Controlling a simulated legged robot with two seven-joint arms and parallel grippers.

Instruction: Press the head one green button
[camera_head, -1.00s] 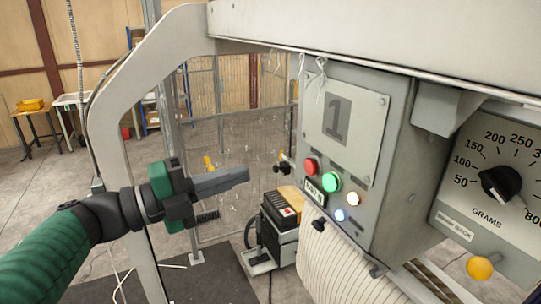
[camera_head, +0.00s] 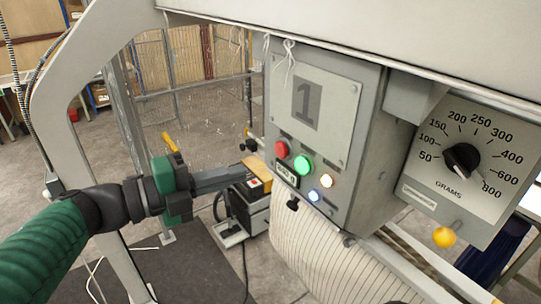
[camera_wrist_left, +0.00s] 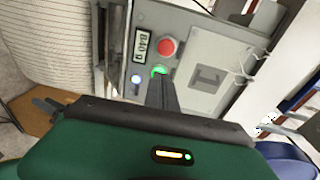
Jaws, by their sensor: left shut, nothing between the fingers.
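The head one control box (camera_head: 313,98) carries a plate marked 1. The lit green button (camera_head: 302,165) sits on its front, right of the red button (camera_head: 281,150). In the left wrist view the green button (camera_wrist_left: 159,71) shows partly behind the fingertips, with the red button (camera_wrist_left: 168,46) near it. My left gripper (camera_head: 243,172) is shut and empty, left of the box and pointing toward its buttons. In the head view a gap shows between the fingertips and the buttons. The left wrist view shows the shut fingers (camera_wrist_left: 160,82) lined up with the green button; contact cannot be told. My right gripper is not in view.
A white light (camera_head: 326,181) and a blue light (camera_head: 313,196) sit below the green button. A striped fabric tube (camera_head: 310,240) hangs below the box. A grey frame post (camera_head: 60,100) stands at left.

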